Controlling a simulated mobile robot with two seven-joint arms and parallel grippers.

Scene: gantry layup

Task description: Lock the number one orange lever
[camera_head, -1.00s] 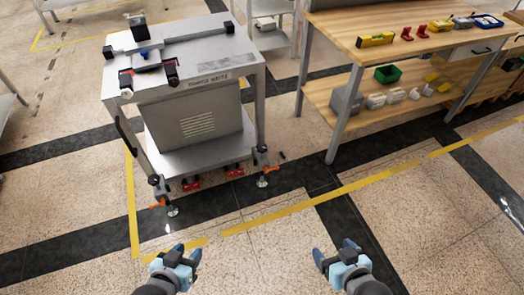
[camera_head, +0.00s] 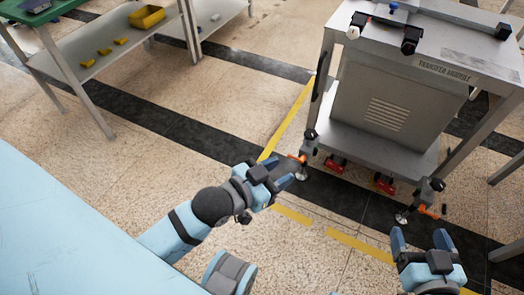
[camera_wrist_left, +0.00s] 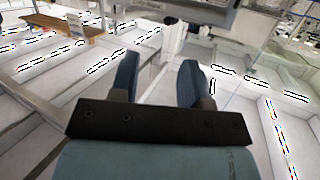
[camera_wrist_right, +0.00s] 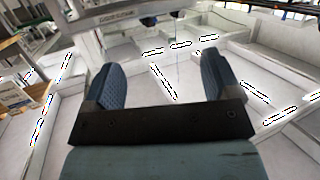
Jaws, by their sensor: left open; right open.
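The steel transfer cart (camera_head: 402,65) stands at the upper right of the head view. An orange lever (camera_head: 297,158) is on its left front foot, and another orange lever (camera_head: 428,212) is on its right front foot. I cannot read a number on either. My left gripper (camera_head: 281,174) is open and empty, just below and left of the left lever in the picture, with no clear contact. It also shows in the left wrist view (camera_wrist_left: 159,78). My right gripper (camera_head: 419,236) is open and empty below the right lever. It also shows in the right wrist view (camera_wrist_right: 159,80).
Red parts (camera_head: 336,164) sit low under the cart between its feet. A shelf table (camera_head: 110,60) with a yellow bin (camera_head: 147,17) stands at the upper left. Bare floor with yellow tape (camera_head: 358,246) lies in front of the cart.

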